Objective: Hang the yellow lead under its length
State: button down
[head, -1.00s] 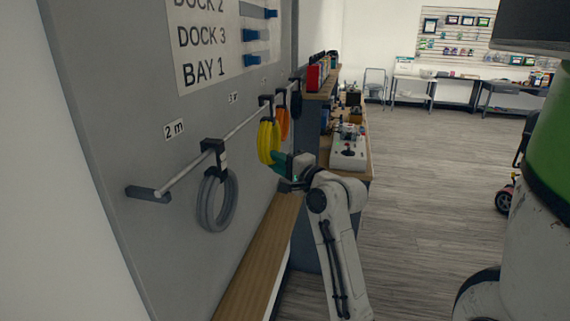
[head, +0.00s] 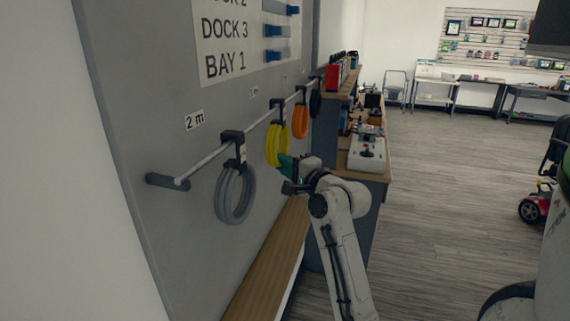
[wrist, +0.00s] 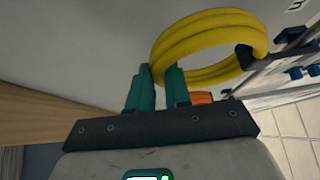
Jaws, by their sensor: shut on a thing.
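The yellow lead (head: 271,146) is a coil at the wall rail (head: 206,160), below a black hanger (head: 278,104). It also shows large in the wrist view (wrist: 205,27), where its far end meets the black hanger (wrist: 246,57). My gripper (head: 286,166) is at the coil's lower, near side; its teal fingers (wrist: 160,70) are shut on the yellow lead. A 2 m label (head: 194,120) is on the wall at left; a smaller label (head: 254,92), too small to read, is above the rail near the yellow lead.
A grey coil (head: 235,196) hangs nearer on the rail, an orange coil (head: 300,121) beyond the yellow one. A wooden ledge (head: 268,262) runs below. A cluttered counter (head: 366,170) stands right of the rail. The floor (head: 440,190) to the right is open.

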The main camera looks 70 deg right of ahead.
jog(key=c, duration=1)
grip_release()
jog(key=shift+s, duration=0.1)
jog(key=b+v, duration=0.1)
jog(key=v, duration=0.9)
jog(key=shift+s+a+b, duration=0.2)
jog(key=shift+s+b, duration=0.1)
jog(key=shift+b, duration=0.05)
